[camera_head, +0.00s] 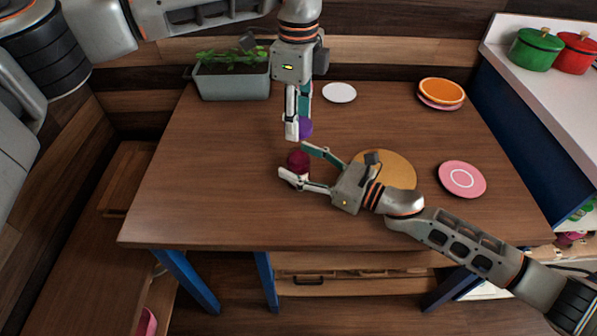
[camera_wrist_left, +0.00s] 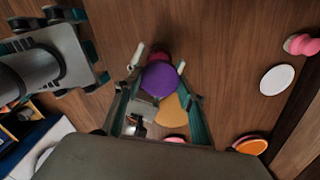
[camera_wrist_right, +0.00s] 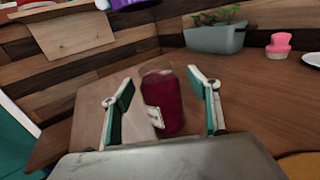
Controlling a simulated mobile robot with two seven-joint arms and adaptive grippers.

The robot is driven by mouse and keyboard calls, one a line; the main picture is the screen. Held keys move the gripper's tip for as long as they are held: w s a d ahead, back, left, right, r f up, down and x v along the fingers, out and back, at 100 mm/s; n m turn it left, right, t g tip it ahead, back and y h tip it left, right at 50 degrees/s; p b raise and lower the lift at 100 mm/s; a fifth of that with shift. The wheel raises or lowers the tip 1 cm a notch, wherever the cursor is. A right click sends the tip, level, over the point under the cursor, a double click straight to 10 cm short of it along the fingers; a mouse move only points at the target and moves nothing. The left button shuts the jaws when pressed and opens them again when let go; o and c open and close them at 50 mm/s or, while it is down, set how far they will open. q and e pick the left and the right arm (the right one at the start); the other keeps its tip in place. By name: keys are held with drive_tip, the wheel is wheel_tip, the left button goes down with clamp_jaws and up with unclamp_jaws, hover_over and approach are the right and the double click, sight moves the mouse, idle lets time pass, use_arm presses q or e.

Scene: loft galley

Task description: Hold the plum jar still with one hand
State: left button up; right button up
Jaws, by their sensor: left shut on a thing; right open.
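The plum jar (camera_head: 298,162), dark magenta, stands on the wooden table. In the right wrist view the jar (camera_wrist_right: 172,103) has a clear top rim and a small pale label, and stands between the fingers. My right gripper (camera_head: 293,163) is open around it; a gap shows on each side. My left gripper (camera_head: 298,117) is above and behind the jar, shut on a round purple lid-like thing (camera_head: 306,127). In the left wrist view this purple disc (camera_wrist_left: 160,77) hides part of the jar (camera_wrist_left: 159,55).
A planter (camera_head: 232,83) stands at the back left. A tan round board (camera_head: 398,170) lies partly under my right wrist. The table's left part is clear.

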drive_tip(key=shift+w+a, duration=0.15)
drive_tip(key=shift+a, duration=0.1)
drive_tip(key=c, duration=1.7)
use_arm(q)
hover_over(299, 153)
drive_tip(key=shift+f, duration=2.5)
drive_tip(key=shift+f, duration=0.1)
drive_tip(key=shift+f, duration=0.8)
drive_tip(key=shift+f, duration=0.55)
use_arm(e)
clamp_jaws()
